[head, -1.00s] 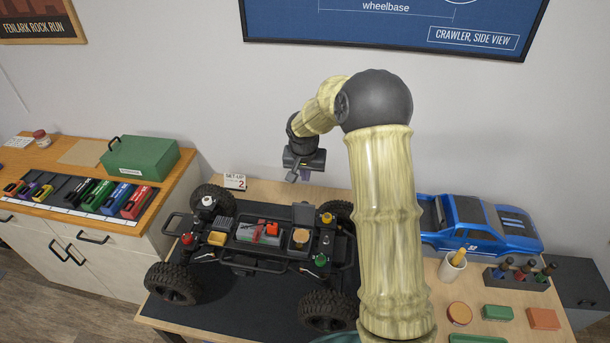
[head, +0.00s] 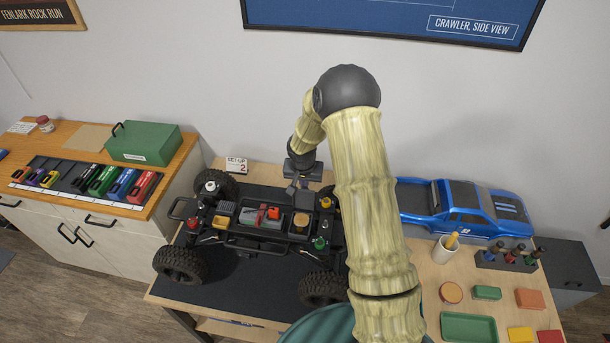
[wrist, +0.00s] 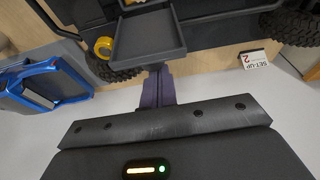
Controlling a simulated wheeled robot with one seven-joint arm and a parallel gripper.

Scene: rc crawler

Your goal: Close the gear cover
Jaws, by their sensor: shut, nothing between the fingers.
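The gear cover (head: 303,199) is a dark square lid standing raised behind the round tan gear (head: 300,221) on the black crawler chassis (head: 262,244). In the wrist view the cover (wrist: 150,40) shows as a dark panel with a raised rim. My gripper (head: 302,184) is low behind the cover, on its wall side. Its purple fingers (wrist: 158,75) are shut and empty, with their tips at the cover's near edge in the wrist view. I cannot tell whether they touch it. The head view partly hides the fingertips.
A yellow round part (wrist: 103,47) sits beside the cover. The blue truck body (head: 462,208) lies right of my arm. A "SET-UP 2" card (head: 237,165) stands at the back left.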

